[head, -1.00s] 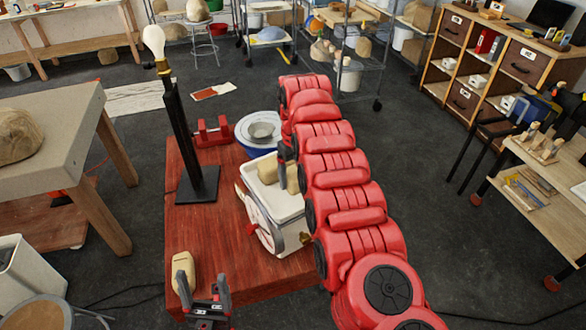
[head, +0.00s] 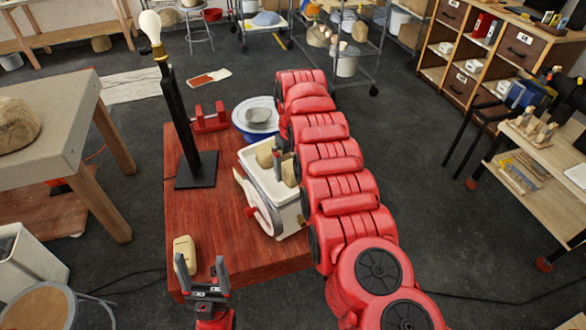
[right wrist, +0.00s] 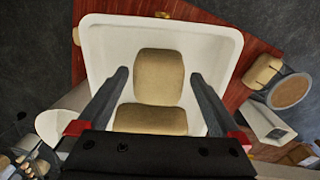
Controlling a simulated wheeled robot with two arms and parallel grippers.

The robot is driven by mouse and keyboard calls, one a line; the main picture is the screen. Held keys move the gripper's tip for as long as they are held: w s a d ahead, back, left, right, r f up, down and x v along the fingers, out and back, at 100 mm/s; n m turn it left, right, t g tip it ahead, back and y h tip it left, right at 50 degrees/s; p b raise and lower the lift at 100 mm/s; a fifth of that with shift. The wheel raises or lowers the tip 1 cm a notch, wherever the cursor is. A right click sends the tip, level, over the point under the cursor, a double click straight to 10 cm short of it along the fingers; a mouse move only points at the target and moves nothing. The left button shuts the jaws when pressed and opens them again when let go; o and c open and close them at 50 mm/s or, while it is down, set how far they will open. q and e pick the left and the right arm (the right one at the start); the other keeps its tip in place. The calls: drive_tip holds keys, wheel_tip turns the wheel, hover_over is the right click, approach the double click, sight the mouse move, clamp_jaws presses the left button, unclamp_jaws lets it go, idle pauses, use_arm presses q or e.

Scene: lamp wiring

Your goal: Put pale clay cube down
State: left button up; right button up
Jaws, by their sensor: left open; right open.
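Two pale clay cubes lie in the white tray (right wrist: 229,45) of a scale. One cube (right wrist: 160,76) is near the tray's middle, and the other (right wrist: 150,119) is close beside it, nearer my right wrist. In the head view they show as one cube (head: 265,154) at the back left and one (head: 290,173) at the right, partly hidden by my arm. My right gripper (right wrist: 160,80) is open over the tray, its fingers apart on either side of the cubes. My left gripper (head: 202,270) is open and empty at the table's front edge, near a tan block (head: 185,254).
The red table (head: 225,232) carries a black lamp stand (head: 188,130) with a bulb, a red cradle (head: 211,118) and a blue-white bowl (head: 250,125). The table's front middle is clear. A grey-topped workbench (head: 65,135) stands to the left.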

sight(294, 165)
wheel_tip(294, 165, up, 3)
drive_tip(key=shift+w+d+f+b, duration=0.1)
drive_tip(key=shift+w+d+b, duration=0.05)
drive_tip(key=shift+b, duration=0.75)
wheel_tip(294, 165, up, 2)
drive_tip(key=shift+r+p, duration=0.25)
drive_tip(key=shift+p, duration=0.1)
wheel_tip(294, 165, up, 6)
drive_tip(key=p, duration=0.5)
drive_tip(key=shift+s, duration=0.2)
